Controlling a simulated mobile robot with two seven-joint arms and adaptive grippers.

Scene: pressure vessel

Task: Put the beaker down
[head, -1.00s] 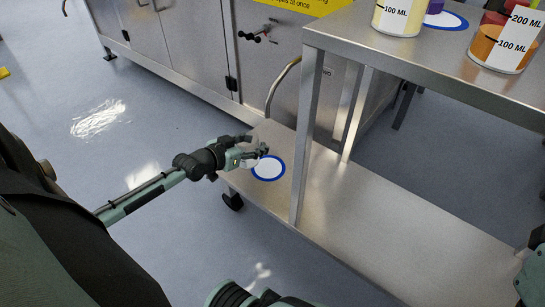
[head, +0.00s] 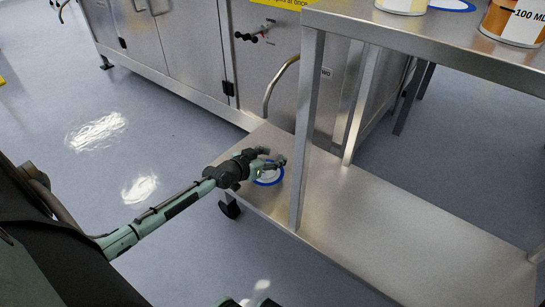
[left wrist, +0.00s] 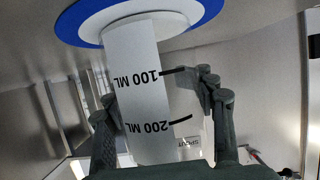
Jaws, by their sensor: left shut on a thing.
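My left gripper (head: 272,162) is over the near left end of the cart's lower shelf. It is shut on a clear beaker with a white label (left wrist: 140,90), marked 100 ML and 200 ML, which appears upside down in the left wrist view. The fingers (left wrist: 160,115) are on either side of the beaker. The beaker's base overlaps a white disc with a blue rim (left wrist: 88,22); I cannot tell whether it touches. The disc also shows in the head view (head: 268,180), partly covered by the gripper. The beaker is hardly visible there.
The steel lower shelf (head: 380,230) is bare to the right of the disc. A cart leg (head: 307,130) stands close right of the gripper. Containers with yellow (head: 403,5) and orange (head: 512,22) contents stand on the upper shelf (head: 440,50). Steel cabinets (head: 180,50) stand behind.

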